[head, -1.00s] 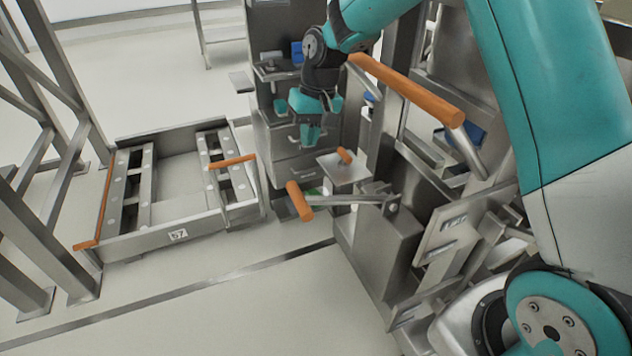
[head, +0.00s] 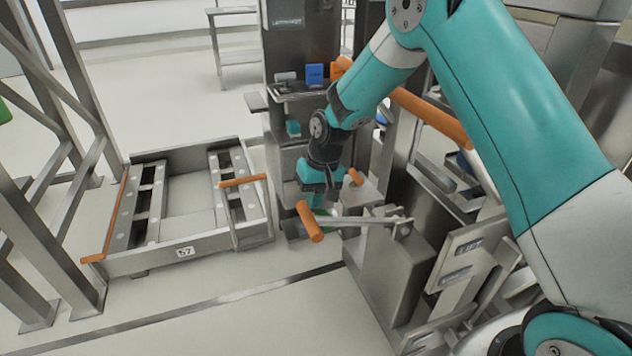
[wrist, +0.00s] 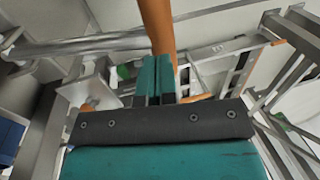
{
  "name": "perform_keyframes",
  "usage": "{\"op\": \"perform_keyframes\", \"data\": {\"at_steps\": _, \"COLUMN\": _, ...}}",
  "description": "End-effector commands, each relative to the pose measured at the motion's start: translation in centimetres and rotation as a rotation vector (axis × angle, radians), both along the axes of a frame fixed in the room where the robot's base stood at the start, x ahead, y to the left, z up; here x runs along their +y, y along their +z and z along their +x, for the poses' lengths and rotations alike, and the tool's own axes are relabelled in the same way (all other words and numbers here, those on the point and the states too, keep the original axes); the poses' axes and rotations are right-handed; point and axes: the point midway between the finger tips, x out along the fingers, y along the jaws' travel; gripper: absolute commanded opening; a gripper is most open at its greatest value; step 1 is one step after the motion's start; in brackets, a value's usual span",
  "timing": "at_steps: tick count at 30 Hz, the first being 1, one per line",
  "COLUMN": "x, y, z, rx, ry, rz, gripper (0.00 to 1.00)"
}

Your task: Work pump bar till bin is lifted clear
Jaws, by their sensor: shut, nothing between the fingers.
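The pump bar is a thin metal lever with an orange grip (head: 310,222). It lies about level, and its right end meets a pivot on a grey metal housing. My gripper (head: 318,205) points down just behind the grip and overlaps it in the head view, so contact cannot be told. In the wrist view, my gripper's teal fingers (wrist: 157,80) are together and empty, with the orange grip (wrist: 158,28) running just beyond the tips. A low metal tray-like frame (head: 212,243) labelled 57, with orange handles, stands on the floor at left; I cannot tell whether it is the bin.
A thick orange bar (head: 430,115) slants above the machinery at right. A small orange knob (head: 355,177) sits close behind my gripper. Metal uprights (head: 50,170) stand at far left. The floor in front is clear.

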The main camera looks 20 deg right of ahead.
Motion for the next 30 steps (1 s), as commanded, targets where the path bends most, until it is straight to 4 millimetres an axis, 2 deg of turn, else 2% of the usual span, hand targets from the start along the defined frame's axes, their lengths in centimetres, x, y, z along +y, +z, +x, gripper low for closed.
{"op": "perform_keyframes", "data": {"at_steps": 1, "x": 0.1, "y": -0.9, "z": 0.0, "rx": 0.002, "ry": 0.0, "rz": 0.0, "gripper": 0.0}}
{"op": "perform_keyframes", "data": {"at_steps": 6, "x": 0.4, "y": -2.2, "z": 0.0, "rx": 0.001, "ry": 0.0, "rz": 0.0, "gripper": 0.0}}
{"op": "perform_keyframes", "data": {"at_steps": 17, "x": 0.5, "y": -2.5, "z": 0.0, "rx": -0.001, "ry": 0.0, "rz": 0.0, "gripper": 0.0}}
{"op": "perform_keyframes", "data": {"at_steps": 18, "x": 1.3, "y": -2.5, "z": 0.0, "rx": -0.001, "ry": 0.002, "rz": 0.0, "gripper": 0.0}}
{"op": "perform_keyframes", "data": {"at_steps": 23, "x": 0.9, "y": -3.0, "z": 0.0, "rx": 0.0, "ry": 0.001, "rz": -0.017, "gripper": 0.0}}
{"op": "perform_keyframes", "data": {"at_steps": 30, "x": 2.1, "y": -6.3, "z": -0.1, "rx": 0.002, "ry": 0.003, "rz": -0.125, "gripper": 0.0}}
